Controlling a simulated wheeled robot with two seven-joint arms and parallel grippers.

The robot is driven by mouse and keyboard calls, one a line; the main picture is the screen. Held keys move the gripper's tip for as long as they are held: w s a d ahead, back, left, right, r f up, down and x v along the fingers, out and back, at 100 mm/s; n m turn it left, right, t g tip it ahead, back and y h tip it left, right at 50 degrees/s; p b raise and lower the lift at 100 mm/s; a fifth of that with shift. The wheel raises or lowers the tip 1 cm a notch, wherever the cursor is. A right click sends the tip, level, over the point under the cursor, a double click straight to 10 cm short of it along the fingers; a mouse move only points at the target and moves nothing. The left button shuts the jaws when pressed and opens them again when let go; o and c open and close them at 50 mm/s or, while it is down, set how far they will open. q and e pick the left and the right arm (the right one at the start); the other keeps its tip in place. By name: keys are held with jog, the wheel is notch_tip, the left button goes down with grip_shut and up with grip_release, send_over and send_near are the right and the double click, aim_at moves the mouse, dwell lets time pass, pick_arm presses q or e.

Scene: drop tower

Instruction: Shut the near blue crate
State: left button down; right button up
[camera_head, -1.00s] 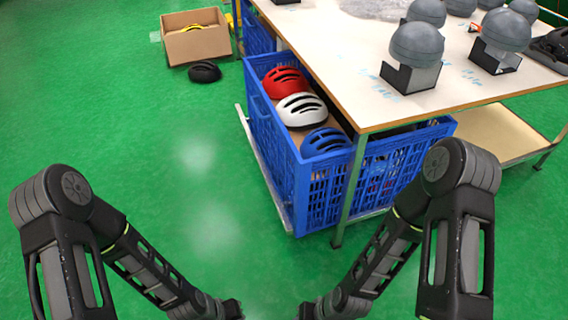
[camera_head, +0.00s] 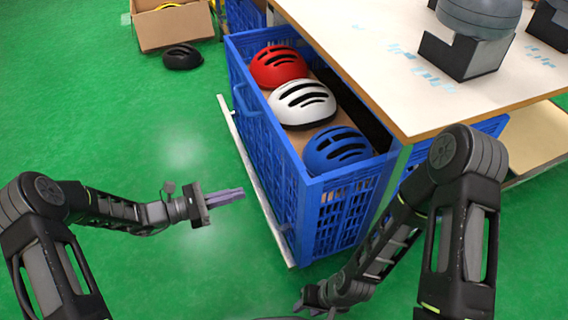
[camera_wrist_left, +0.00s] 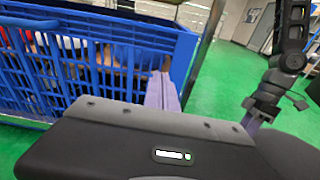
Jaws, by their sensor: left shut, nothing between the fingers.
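The near blue crate (camera_head: 270,150) sits partly pulled out from under the table, with red, white and blue helmets inside. Its handle side faces left in the head view. My left gripper (camera_head: 242,192) is shut and empty, to the left of the crate and apart from it, its fingers pointing right toward it. In the left wrist view the crate (camera_wrist_left: 187,48) spans the upper left, beyond the finger tips (camera_wrist_left: 160,78). My right arm reaches down in front of the crate's near end; its gripper (camera_head: 304,303) is small and its fingers cannot be made out.
A pale rail (camera_head: 236,130) runs along the crate's lower left. A cardboard box (camera_head: 172,28) and a black helmet (camera_head: 182,57) lie at the back left. Green floor on the left is clear.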

pick_arm(q)
jog(key=shift+s+d+r+h, duration=0.15)
jog(key=shift+r+h, duration=0.15)
jog(key=shift+r, duration=0.25)
jog(key=shift+s+a+r+h, duration=0.1)
jog(key=shift+r+h, duration=0.2)
jog(key=shift+r, duration=0.2)
jog(key=shift+d, duration=0.1)
jog(key=b, duration=0.3)
send_near(295, 173)
jog(key=x, duration=0.5)
jog(key=shift+w+d+f, duration=0.1)
jog(key=shift+d+f, duration=0.1)
jog(key=shift+f, duration=0.05)
jog(key=shift+w+d+r, duration=0.1)
jog(key=shift+w+d, duration=0.2)
jog(key=shift+d, duration=0.4)
